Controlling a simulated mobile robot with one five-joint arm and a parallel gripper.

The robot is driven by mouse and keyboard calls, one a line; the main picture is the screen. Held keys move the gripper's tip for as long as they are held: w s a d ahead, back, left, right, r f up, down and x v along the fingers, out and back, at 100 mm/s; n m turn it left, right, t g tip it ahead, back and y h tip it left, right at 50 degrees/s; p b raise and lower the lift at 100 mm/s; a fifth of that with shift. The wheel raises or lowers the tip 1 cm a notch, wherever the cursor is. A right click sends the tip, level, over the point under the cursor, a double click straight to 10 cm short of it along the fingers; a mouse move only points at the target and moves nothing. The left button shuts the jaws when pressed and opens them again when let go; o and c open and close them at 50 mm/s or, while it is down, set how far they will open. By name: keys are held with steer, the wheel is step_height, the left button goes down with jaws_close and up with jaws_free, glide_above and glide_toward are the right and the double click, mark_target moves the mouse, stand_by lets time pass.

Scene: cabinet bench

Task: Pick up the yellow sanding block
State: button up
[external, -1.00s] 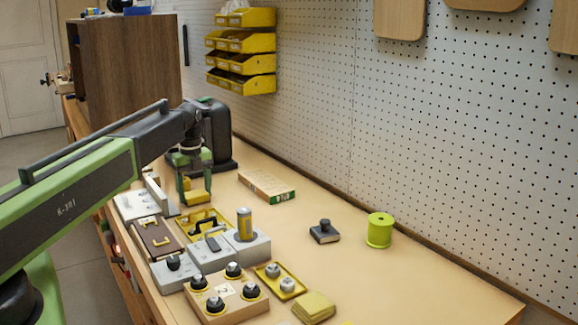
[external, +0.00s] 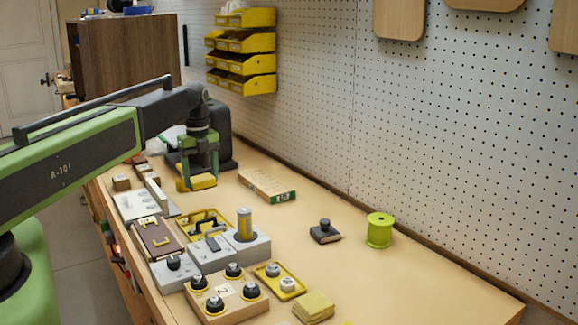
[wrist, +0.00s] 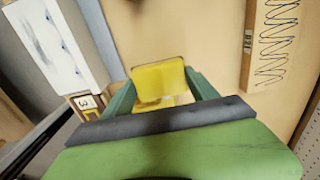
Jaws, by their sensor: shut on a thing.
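The yellow sanding block (external: 198,182) is between the fingers of my gripper (external: 197,178) in the external view. My gripper is shut on it and points down. The block appears held a little above the bench top, though the exact gap is hard to judge. In the wrist view the block's yellow face (wrist: 158,80) shows between the two green fingers of my gripper (wrist: 160,90). The lower part of the block is hidden there by my gripper's dark bar.
A flat box (external: 266,185) lies to the right of my gripper. A white panel with an upright edge (external: 140,203) lies to the left. Gray blocks, a yellow tray (external: 208,217) and a knob board (external: 226,293) stand in front. A dark rounded machine (external: 218,143) stands behind.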

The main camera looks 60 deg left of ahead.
steer(key=w+d+r+p, duration=0.1)
steer(key=d+r+p, duration=0.2)
steer(key=d, duration=0.4)
steer(key=shift+w+r, duration=0.15)
steer(key=shift+r, duration=0.5)
